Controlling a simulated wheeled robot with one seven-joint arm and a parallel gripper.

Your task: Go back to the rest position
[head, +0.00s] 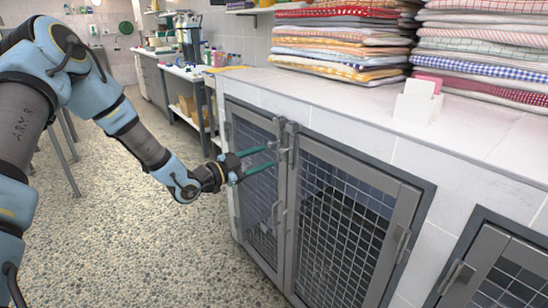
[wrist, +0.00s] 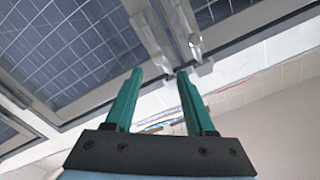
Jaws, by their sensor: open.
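My gripper (head: 262,158) is in front of the kennel doors in the head view, close to the upper latch (head: 287,140) where the two doors meet. Its two green fingers are apart with nothing between them. In the wrist view my gripper (wrist: 158,98) also shows open and empty, with the metal latch (wrist: 175,30) just beyond the fingertips. I cannot tell whether a finger touches the latch. The left kennel door (head: 256,190) and the right kennel door (head: 345,225) both look closed.
Folded towel stacks (head: 340,40) and a white holder (head: 418,103) stand on the tiled counter (head: 300,90) above the kennels. Another kennel door (head: 495,275) is at lower right. A cluttered side table (head: 185,72) stands behind. The pebbled floor (head: 130,240) at left is open.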

